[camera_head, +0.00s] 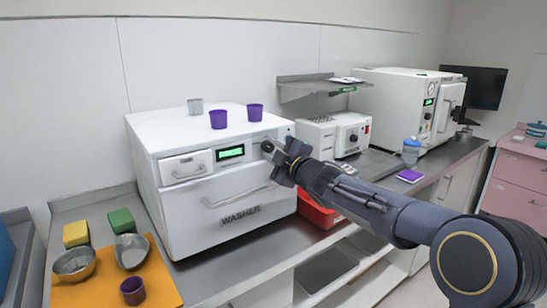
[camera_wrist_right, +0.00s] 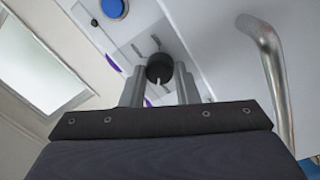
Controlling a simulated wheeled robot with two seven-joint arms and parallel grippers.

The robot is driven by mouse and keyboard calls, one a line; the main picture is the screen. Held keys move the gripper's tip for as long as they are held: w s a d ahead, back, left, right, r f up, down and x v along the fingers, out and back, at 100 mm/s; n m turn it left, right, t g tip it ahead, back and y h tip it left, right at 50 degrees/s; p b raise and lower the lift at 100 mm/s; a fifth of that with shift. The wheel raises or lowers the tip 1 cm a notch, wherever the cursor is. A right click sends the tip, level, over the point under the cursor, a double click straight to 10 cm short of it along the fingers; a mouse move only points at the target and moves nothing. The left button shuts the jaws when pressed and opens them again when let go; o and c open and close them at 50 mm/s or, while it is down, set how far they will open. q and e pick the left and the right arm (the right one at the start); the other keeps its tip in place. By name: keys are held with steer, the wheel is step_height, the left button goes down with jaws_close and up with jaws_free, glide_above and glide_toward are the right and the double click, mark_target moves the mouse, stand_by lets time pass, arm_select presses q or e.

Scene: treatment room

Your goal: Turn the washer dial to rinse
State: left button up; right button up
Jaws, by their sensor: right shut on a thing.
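The white washer (camera_head: 225,195), marked WASHER, stands on the steel counter. It has a lit green display (camera_head: 231,152) on its upper front. My right gripper (camera_head: 268,148) reaches the washer's upper right front, where it covers the dial in the head view. In the right wrist view the black dial (camera_wrist_right: 159,67) sits between the two fingertips of my right gripper (camera_wrist_right: 160,88). The gripper is shut on the dial. A white pointer mark shows on the dial's lower edge; which label it points at cannot be read. My left gripper is not in view.
A steel door handle (camera_wrist_right: 266,70) runs close beside my right gripper. Two purple cups (camera_head: 218,119) and a grey cup (camera_head: 195,106) stand on the washer. An orange mat (camera_head: 110,288) with bowls lies at left. A red bin (camera_head: 315,212) is under my right arm.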

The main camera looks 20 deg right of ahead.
steer(key=shift+n, duration=0.7)
steer(key=shift+b, duration=0.3)
steer(key=o, duration=1)
steer(key=shift+c, duration=0.2)
steer(key=shift+f, duration=0.1)
